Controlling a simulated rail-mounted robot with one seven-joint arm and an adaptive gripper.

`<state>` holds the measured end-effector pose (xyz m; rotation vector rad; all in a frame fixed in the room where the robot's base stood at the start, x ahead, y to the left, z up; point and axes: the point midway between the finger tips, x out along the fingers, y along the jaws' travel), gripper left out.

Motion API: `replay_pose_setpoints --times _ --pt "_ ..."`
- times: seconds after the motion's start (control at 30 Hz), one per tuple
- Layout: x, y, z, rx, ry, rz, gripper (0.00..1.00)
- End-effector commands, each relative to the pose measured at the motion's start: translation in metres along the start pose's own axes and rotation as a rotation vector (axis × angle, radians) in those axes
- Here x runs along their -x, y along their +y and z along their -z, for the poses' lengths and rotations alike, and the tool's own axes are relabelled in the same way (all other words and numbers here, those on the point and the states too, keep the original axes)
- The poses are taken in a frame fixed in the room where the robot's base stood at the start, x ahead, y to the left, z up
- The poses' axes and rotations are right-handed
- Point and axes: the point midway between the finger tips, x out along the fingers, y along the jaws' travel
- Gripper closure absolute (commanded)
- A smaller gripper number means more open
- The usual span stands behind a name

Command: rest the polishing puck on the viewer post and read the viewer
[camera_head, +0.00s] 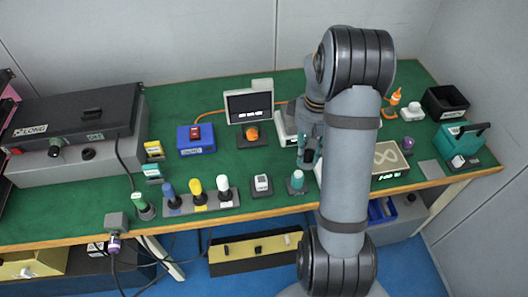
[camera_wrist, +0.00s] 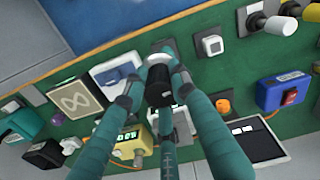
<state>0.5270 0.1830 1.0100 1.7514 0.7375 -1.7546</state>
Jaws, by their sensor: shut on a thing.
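My gripper (camera_wrist: 160,85) is shut on a short, dark cylinder with a pale rim, which I take to be the polishing puck (camera_wrist: 160,90). In the head view my gripper (camera_head: 309,155) is near the table's front, partly hidden by my arm. The viewer (camera_head: 248,106) is a white-framed screen at the back; its lit text is too small to read. An orange knob (camera_head: 251,133) on a dark base, likely the viewer post, stands before it. In the wrist view the screen (camera_wrist: 252,140) and orange knob (camera_wrist: 223,105) are at lower right, apart from the held piece.
A teal piece on a dark base (camera_head: 297,182) and a white-topped block (camera_head: 262,184) stand at the front edge. A rack of coloured handles (camera_head: 197,198) is to their left. A blue box (camera_head: 196,139) is left of the viewer. Green mat between them is clear.

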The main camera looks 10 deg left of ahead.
Motion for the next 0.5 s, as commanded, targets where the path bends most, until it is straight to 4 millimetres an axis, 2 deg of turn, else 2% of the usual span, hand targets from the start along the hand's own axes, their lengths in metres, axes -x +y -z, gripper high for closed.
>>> replay_pose_setpoints --times 0.03,0.1,0.2,0.33,0.5 --pt "-0.006 -0.015 0.019 0.074 -0.004 0.003 1.0" --pt "-0.018 -0.035 0.042 0.163 -0.004 0.002 1.0" --pt "-0.032 -0.061 0.065 0.266 -0.003 0.002 1.0" --pt "-0.044 -0.086 0.081 0.353 -0.001 0.001 1.0" --pt "-0.051 -0.1 0.089 0.397 0.001 0.0 1.0"
